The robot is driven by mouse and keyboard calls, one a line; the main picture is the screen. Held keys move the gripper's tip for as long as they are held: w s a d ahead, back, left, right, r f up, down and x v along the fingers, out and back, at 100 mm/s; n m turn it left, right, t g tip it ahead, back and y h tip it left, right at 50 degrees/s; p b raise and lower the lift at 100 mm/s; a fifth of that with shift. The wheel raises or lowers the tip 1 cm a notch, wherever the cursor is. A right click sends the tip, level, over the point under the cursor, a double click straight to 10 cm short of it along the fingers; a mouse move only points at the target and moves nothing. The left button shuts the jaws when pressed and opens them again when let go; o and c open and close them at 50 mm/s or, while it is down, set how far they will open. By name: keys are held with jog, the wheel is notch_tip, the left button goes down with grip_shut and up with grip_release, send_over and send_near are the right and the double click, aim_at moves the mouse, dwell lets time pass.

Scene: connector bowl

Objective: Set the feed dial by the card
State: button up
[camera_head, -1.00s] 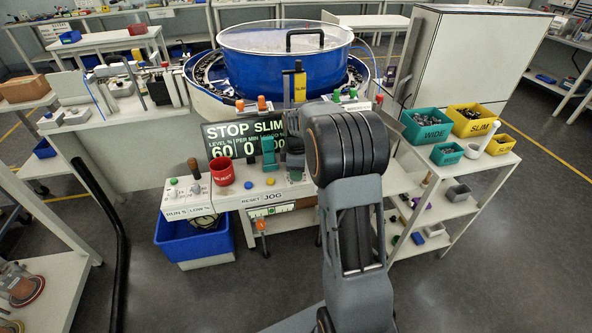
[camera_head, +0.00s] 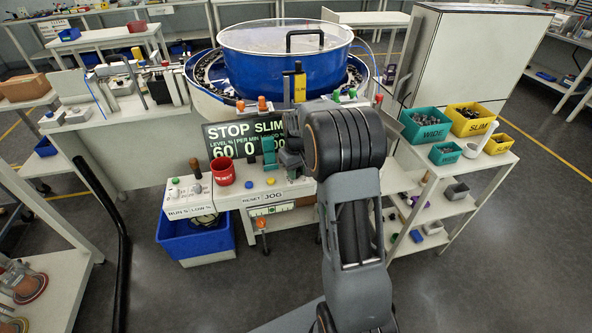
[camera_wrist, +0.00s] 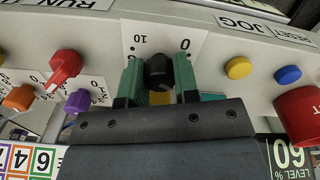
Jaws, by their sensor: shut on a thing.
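In the wrist view a black dial knob (camera_wrist: 158,70) stands on a white scale plate (camera_wrist: 135,38) marked 0 and 10. My gripper (camera_wrist: 158,78) has its two green fingertips on either side of the knob, shut on it. The knob's pointer is hard to make out. A card with coloured number squares (camera_wrist: 28,160) shows in part at the lower left; I cannot tell whether it is the task's card. In the head view my arm hides the dial. A yellow tag (camera_head: 300,88) hangs at the blue bowl's front.
Close to the dial are a red knob (camera_wrist: 66,68), an orange knob (camera_wrist: 20,97), yellow (camera_wrist: 238,68) and blue (camera_wrist: 288,75) buttons and a red cup (camera_wrist: 299,115). The display (camera_head: 235,140) reads STOP, SLIM, 60 and 0. The blue bowl (camera_head: 255,70) stands behind.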

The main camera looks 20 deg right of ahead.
jog(key=m, duration=0.4)
jog(key=shift+m, duration=0.3)
jog(key=m, duration=0.4)
jog(key=shift+m+p, duration=0.3)
jog(key=shift+p, duration=0.05)
jog(key=m, duration=0.4)
jog(key=shift+m, duration=2.3)
jog(key=o, duration=0.9)
notch_tip(320, 180, up, 14)
jog(key=shift+f+p, duration=0.1)
jog(key=shift+p, duration=0.25)
